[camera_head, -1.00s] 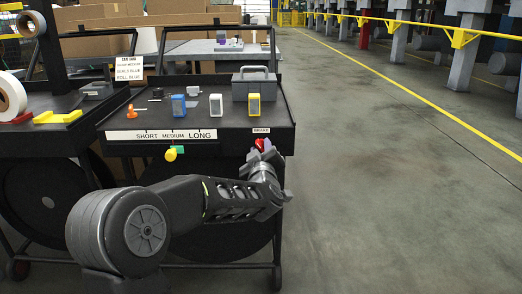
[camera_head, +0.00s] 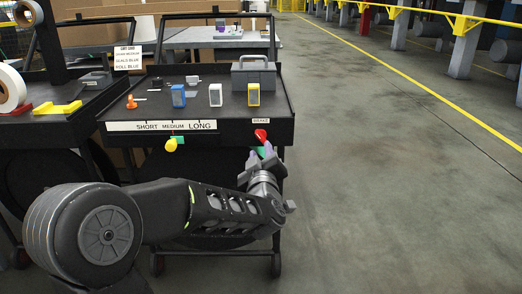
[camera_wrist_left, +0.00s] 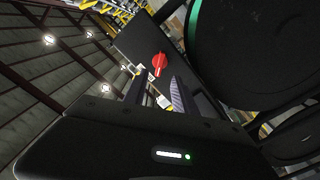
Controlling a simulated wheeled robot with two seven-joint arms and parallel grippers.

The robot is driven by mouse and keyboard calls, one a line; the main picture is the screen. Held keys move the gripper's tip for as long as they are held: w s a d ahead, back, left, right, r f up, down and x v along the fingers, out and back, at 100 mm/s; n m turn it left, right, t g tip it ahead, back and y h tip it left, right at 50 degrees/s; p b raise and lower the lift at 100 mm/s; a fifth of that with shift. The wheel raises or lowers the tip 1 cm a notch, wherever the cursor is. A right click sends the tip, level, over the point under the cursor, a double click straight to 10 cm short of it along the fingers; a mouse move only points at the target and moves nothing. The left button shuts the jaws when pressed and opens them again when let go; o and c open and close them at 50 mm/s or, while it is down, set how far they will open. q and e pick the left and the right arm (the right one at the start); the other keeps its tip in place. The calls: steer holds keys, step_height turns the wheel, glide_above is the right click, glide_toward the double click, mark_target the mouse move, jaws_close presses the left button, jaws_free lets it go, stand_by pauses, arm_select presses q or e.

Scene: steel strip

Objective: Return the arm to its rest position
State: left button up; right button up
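My left arm comes in from the lower left in the head view. Its gripper (camera_head: 262,158) is just below the red brake knob (camera_head: 261,135) on the front of the black cart (camera_head: 222,123). In the left wrist view, the two fingers (camera_wrist_left: 156,92) stand apart with nothing between them. The red knob (camera_wrist_left: 160,64) shows just beyond the fingertips, and a small gap appears to separate them from it. My right arm and gripper are in neither view.
The cart top holds a grey toolbox (camera_head: 253,75), blue (camera_head: 178,95), white (camera_head: 215,95) and yellow (camera_head: 253,95) blocks, and an orange piece (camera_head: 131,101). A yellow knob (camera_head: 171,145) sticks out below the label strip. Open floor (camera_head: 400,190) lies to the right.

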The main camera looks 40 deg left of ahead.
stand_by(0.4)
